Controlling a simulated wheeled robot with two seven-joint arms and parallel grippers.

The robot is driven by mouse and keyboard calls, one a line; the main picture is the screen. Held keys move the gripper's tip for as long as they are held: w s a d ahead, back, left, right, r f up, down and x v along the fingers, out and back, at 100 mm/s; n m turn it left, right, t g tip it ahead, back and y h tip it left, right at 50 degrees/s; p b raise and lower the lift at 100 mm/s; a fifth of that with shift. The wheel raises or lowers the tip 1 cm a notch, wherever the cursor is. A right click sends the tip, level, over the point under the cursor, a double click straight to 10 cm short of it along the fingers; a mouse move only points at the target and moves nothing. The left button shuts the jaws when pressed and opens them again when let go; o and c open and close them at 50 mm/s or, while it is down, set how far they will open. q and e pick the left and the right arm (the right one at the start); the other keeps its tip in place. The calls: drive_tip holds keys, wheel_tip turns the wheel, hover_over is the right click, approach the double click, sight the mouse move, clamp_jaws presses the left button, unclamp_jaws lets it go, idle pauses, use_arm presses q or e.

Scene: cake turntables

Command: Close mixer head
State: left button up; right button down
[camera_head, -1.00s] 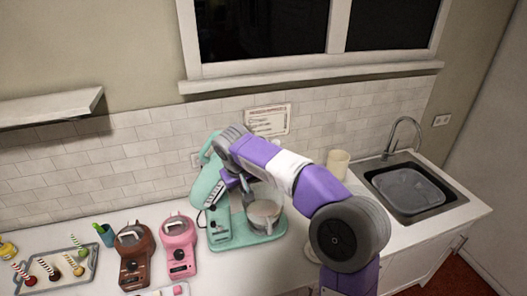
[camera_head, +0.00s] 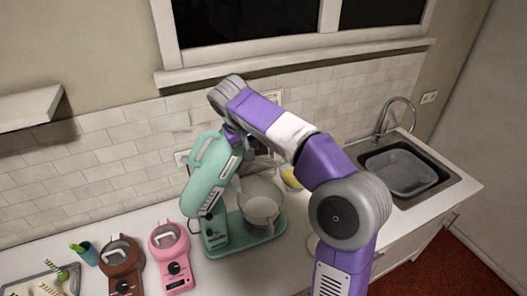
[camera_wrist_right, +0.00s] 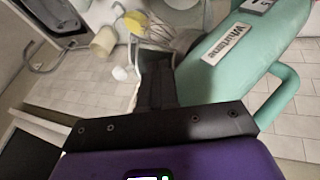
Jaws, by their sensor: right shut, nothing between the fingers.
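The teal stand mixer (camera_head: 213,240) stands on the counter with its head (camera_head: 205,180) tilted up. A clear bowl (camera_head: 262,208) sits on its base. My right gripper (camera_head: 238,147) is at the upper right side of the raised head, partly hidden by my own arm. In the right wrist view its fingers (camera_wrist_right: 155,60) are together and empty. The mixer head (camera_wrist_right: 245,50), with a label on its side, lies right of them there, and a grey beater (camera_wrist_right: 185,42) shows close by. I cannot tell whether the fingers touch the head. My left gripper is out of view.
A pink appliance (camera_head: 172,262) and a brown one (camera_head: 122,270) stand left of the mixer. A tray (camera_head: 38,284) is at the far left. A yellow bowl (camera_head: 292,178) is behind my arm. The sink (camera_head: 402,170) is at the right.

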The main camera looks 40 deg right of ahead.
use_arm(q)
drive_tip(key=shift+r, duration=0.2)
use_arm(e)
drive_tip(key=d+f, duration=0.4)
drive_tip(key=shift+f, duration=0.2)
drive_tip(key=shift+s+d, duration=0.15)
drive_tip(key=shift+s, duration=0.05)
